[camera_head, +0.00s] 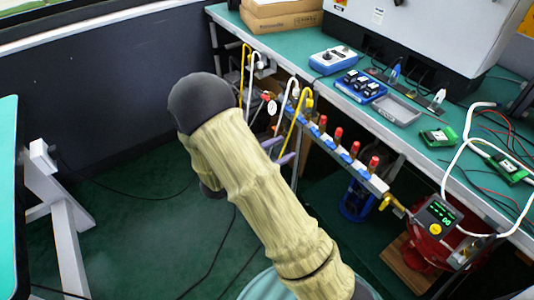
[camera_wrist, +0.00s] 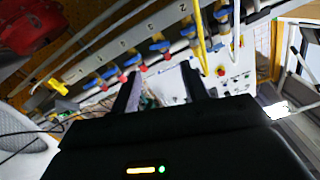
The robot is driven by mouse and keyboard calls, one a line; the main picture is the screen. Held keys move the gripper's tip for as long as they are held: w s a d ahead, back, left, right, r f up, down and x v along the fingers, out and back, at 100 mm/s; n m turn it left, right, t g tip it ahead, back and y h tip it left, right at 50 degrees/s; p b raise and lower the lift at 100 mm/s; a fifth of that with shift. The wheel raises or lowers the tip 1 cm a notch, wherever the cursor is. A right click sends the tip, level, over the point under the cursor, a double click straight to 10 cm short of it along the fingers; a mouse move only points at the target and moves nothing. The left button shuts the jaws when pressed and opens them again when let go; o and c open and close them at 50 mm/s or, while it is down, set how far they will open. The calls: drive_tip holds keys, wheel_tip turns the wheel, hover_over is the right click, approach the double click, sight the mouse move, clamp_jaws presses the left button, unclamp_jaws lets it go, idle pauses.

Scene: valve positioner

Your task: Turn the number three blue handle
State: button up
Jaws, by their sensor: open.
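A pipe manifold with a row of blue handles runs diagonally across the wrist view; one blue handle (camera_wrist: 160,46) is near the middle of the row. In the head view my arm hides the gripper.
Yellow and white hoses (camera_head: 301,104) rise at the manifold's left end. A green bench (camera_head: 437,160) with electronics stands behind it. A red device with a green display (camera_head: 437,216) is at the right end. Green floor (camera_head: 130,225) is open at left.

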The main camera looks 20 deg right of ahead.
drive_tip(key=v, duration=0.4)
drive_tip(key=shift+a, duration=0.25)
